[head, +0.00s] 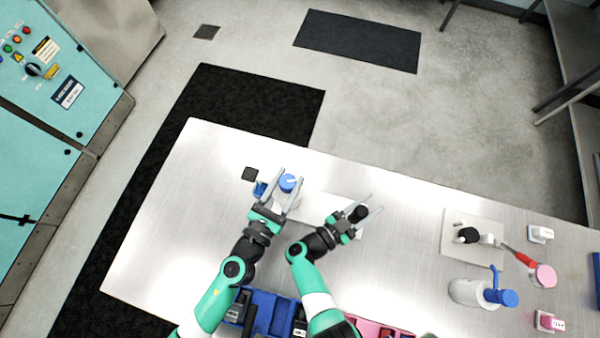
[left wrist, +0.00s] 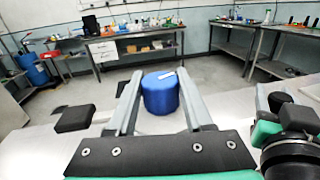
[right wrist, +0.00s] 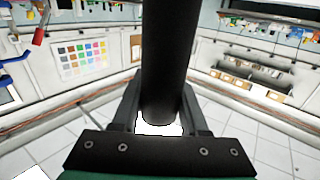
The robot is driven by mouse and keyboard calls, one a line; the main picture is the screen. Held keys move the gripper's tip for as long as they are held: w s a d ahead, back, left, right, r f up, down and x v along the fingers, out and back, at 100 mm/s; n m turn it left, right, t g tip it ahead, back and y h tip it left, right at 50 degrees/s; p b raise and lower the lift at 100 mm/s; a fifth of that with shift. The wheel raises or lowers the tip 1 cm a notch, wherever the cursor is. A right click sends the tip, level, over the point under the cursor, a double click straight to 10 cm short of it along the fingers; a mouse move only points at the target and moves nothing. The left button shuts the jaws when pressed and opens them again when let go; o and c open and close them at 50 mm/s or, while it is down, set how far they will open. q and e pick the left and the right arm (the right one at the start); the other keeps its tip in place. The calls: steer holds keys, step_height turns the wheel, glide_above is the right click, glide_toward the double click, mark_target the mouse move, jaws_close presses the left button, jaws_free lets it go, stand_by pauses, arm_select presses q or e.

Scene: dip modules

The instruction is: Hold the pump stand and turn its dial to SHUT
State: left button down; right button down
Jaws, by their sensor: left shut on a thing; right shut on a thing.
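The pump stand has a pale base plate (head: 318,208) lying on the steel table. A blue round dial (head: 288,182) with a white mark on top stands at its left part; it also shows in the left wrist view (left wrist: 161,95). My left gripper (head: 291,186) is shut on the dial, one finger on each side. A black upright post (head: 358,213) stands at the right part of the plate; in the right wrist view it is a tall black cylinder (right wrist: 168,60). My right gripper (head: 362,208) is shut on this post. The dial's lettering is not readable.
A black block (head: 249,174) and a small blue piece (head: 260,189) sit just left of the dial. A blue bin (head: 268,310) and pink bin (head: 370,330) are at the near edge. A blue-capped white bottle (head: 470,292) and another pale plate (head: 449,240) stand right.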

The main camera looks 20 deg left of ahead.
arm_select(q)
steer(key=shift+c, duration=1.5)
jaws_free()
steer(key=shift+s, duration=0.1)
steer(key=s+a, duration=0.2)
steer(key=s, duration=0.9)
steer(key=shift+s, duration=0.35)
